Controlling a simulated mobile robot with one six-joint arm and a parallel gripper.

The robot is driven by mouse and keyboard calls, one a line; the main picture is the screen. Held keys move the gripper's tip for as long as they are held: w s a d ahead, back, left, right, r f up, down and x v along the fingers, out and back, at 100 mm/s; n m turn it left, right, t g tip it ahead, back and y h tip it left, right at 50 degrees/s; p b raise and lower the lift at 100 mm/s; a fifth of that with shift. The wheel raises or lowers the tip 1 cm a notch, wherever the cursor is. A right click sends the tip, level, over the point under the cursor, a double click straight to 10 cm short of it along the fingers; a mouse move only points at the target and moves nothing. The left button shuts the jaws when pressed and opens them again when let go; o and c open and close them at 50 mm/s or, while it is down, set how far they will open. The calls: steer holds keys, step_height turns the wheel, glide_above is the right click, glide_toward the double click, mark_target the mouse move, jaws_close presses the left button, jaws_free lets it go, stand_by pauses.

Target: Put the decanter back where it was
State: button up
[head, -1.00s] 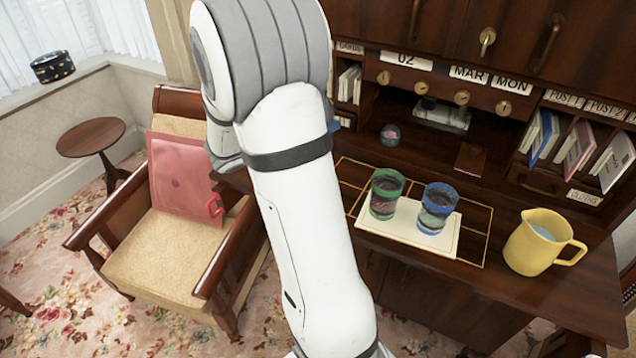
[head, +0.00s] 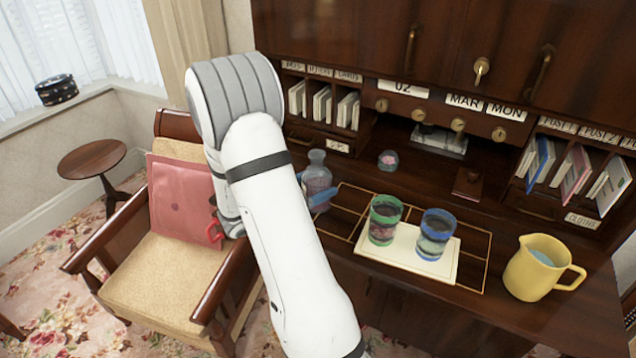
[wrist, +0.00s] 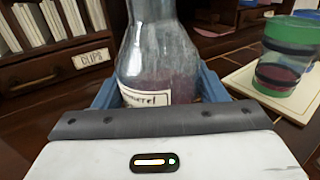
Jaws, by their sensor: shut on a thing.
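The decanter (head: 317,176) is a clear glass bottle with a narrow neck and purplish contents. It stands upright at the left end of the desk, left of the gold-lined rectangles. My gripper (head: 322,192) has blue fingers and is shut around the decanter's lower body. In the wrist view the decanter (wrist: 158,55) fills the middle, with a partly readable white label low on its front. The blue fingers (wrist: 160,92) press on both its sides. I cannot tell whether its base touches the desk.
A green-rimmed glass (head: 384,220) and a blue-rimmed glass (head: 436,234) stand on a cream mat (head: 405,253) to the right. A yellow jug (head: 535,268) is farther right. A small glass ball (head: 388,160) lies behind. Pigeonholes with books (head: 322,104) rise at the back left.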

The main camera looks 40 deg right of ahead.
steer(key=o, duration=1)
steer(key=shift+f, duration=0.2)
steer(key=o, duration=0.5)
steer(key=shift+r, duration=0.1)
